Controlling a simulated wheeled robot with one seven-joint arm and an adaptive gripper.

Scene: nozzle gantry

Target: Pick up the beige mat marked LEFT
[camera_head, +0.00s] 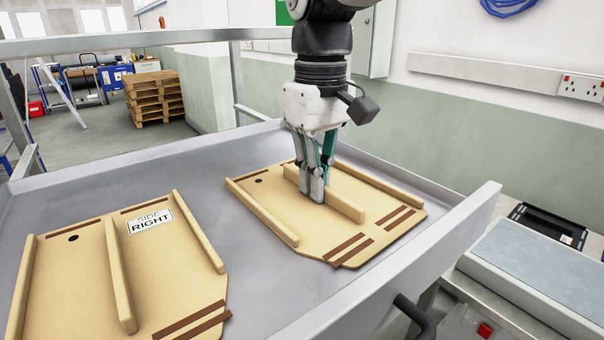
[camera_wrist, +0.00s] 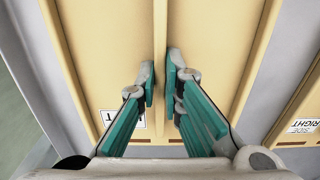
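A beige mat (camera_head: 318,226) with raised rails and brown strips lies in the grey tray, right of its middle. It also fills the middle of the wrist view (camera_wrist: 215,50). My gripper (camera_head: 313,193) points down over its middle rail. In the wrist view my fingertips (camera_wrist: 161,72) sit one on each side of this rail and appear to press on it. A white label (camera_wrist: 108,118) on the mat is partly hidden by a finger; a "T" shows. In the head view my gripper hides this label.
A second beige mat (camera_head: 78,285), labelled SIDE RIGHT (camera_head: 150,221), lies to the left, with bare tray between. The grey tray (camera_head: 235,262) has raised walls. A metal frame post (camera_head: 238,90) stands behind it, and a bench (camera_head: 535,275) stands at right.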

